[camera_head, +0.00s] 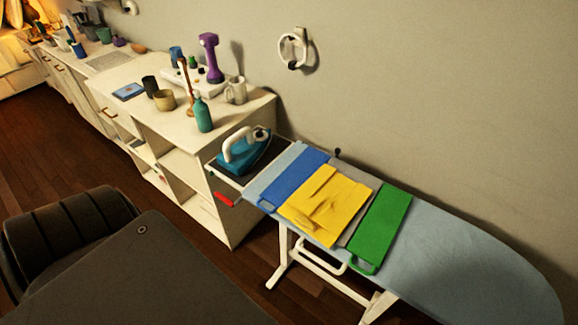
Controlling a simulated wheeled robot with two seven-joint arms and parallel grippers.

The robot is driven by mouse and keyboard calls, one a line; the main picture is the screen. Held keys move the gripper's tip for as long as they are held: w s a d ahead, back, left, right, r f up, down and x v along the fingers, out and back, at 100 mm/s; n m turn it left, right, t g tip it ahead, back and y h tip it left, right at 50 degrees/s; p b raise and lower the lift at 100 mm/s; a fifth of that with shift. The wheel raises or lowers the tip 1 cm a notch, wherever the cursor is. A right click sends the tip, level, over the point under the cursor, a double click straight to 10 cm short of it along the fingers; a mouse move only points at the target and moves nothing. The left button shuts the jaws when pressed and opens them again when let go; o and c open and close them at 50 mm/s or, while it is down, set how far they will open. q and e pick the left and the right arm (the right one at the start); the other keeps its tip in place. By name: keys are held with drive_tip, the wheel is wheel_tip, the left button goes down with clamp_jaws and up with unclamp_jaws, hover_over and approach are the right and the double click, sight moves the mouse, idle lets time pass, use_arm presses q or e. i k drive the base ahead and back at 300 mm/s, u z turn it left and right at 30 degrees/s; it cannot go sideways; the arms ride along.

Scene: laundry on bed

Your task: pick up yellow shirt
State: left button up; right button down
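The yellow shirt (328,204) lies folded and flat on the light blue ironing board (450,265). It sits between a blue folded cloth (290,180) on its left and a green folded cloth (383,228) on its right. A strip of grey cloth (357,229) shows between the yellow shirt and the green cloth. Neither of my grippers is in the head view.
A teal iron (243,157) stands at the board's left end. A white shelf unit (190,150) beyond it holds a green bottle (203,115), mugs and a purple device (210,60). The board's right part is bare. The wall (430,110) runs behind.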

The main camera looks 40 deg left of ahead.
sight(338, 187)
drive_tip(key=u, duration=3.1)
drive_tip(key=k, duration=1)
drive_tip(key=z, duration=1.7)
